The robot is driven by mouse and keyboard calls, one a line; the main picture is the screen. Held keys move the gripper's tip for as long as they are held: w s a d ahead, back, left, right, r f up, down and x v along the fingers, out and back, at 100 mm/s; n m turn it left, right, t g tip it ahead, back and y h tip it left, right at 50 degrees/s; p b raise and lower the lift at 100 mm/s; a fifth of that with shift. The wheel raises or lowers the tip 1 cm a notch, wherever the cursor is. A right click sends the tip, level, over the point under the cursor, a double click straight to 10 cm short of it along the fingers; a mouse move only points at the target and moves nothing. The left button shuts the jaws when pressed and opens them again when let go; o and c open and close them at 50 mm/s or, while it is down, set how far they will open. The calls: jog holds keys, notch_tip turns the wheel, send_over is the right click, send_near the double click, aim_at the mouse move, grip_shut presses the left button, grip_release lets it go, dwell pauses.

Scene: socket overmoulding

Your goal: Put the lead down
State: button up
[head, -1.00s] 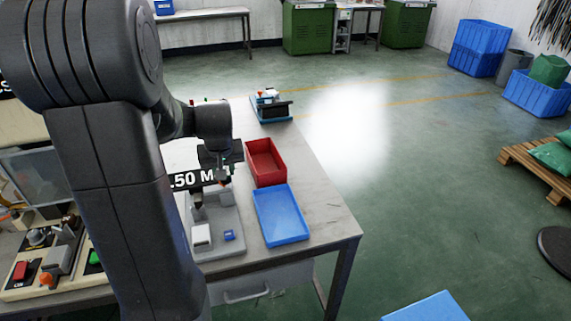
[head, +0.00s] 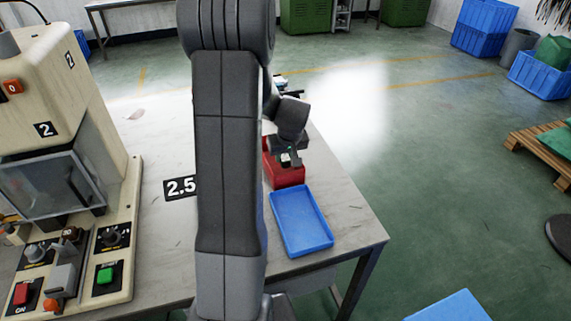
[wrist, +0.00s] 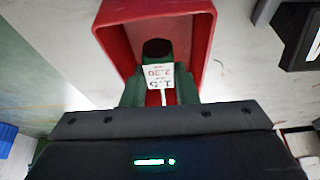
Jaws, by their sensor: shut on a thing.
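My gripper (head: 290,158) is over the red bin (head: 286,178) on the table. In the wrist view, its green fingers (wrist: 160,92) are shut on the lead (wrist: 157,48), which shows a dark round end and a white printed tag. The red bin (wrist: 112,38) lies beyond and around the lead in that view, and its visible floor looks empty. I cannot tell how far the lead is above the floor. The rest of the lead is hidden by the fingers and gripper body.
An empty blue tray (head: 303,222) lies in front of the red bin, near the table's right edge. A beige machine (head: 60,110) with a control panel (head: 75,265) stands at the left. My arm hides the table's middle.

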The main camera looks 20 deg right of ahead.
aim_at(284, 167)
jog(key=shift+f, duration=2)
jog(key=shift+f+b, duration=0.4)
jog(key=shift+b, duration=0.1)
jog(key=shift+f, duration=0.2)
jog(key=o, duration=1)
jog(key=shift+o, duration=0.2)
jog(key=shift+r, duration=0.15)
